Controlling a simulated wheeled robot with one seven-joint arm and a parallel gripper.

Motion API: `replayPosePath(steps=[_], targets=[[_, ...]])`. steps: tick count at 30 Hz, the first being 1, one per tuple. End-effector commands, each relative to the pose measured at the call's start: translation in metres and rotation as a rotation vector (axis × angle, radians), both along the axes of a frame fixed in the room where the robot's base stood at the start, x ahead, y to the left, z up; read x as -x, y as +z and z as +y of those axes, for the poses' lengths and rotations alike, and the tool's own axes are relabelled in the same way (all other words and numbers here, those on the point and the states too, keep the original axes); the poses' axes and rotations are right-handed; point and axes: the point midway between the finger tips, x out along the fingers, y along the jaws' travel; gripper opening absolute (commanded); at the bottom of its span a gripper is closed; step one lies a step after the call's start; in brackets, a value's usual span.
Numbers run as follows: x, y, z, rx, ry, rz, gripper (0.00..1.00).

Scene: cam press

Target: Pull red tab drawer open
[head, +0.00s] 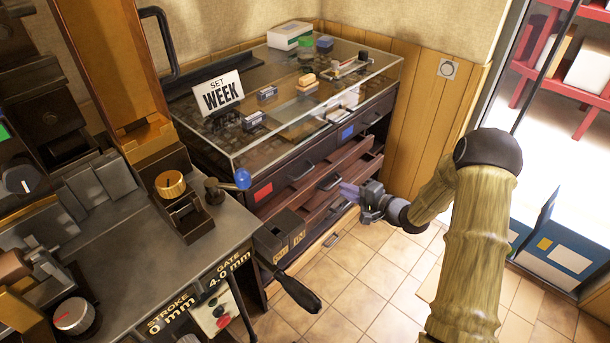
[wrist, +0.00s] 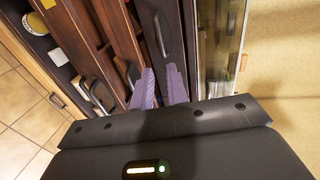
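The red tab (head: 263,193) is on the dark top drawer front (head: 285,187) at the near left of the glass-topped cabinet. That drawer looks shut and has a dark bar handle (head: 302,172). My gripper (head: 347,190) is in front of the cabinet, to the right of and lower than the red tab, apart from that handle. Its two purple fingers (wrist: 161,72) have a narrow gap between them, with nothing seen held. In the wrist view a dark handle (wrist: 163,33) lies just beyond the fingertips; the red tab is not visible there.
Lower drawers (head: 343,158) stand partly open near my gripper. A blue tab (head: 348,133) marks another top drawer. A machine bench (head: 130,245) with a black lever (head: 298,292) stands at left. Tiled floor (head: 365,290) is clear before the cabinet.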

Motion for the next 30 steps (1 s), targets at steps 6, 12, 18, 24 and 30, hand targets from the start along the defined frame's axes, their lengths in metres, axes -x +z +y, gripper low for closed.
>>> replayPosePath(steps=[6,12,18,24,30], targets=[[-0.010,-0.004,0.014,0.001,0.002,-0.001,0.16],[-0.030,-0.012,0.040,0.002,0.003,-0.002,0.16],[-0.052,-0.019,0.068,0.002,0.003,-0.002,0.16],[-0.073,-0.027,0.095,0.002,0.003,-0.002,0.16],[-0.093,-0.034,0.120,0.003,0.001,-0.002,0.16]])
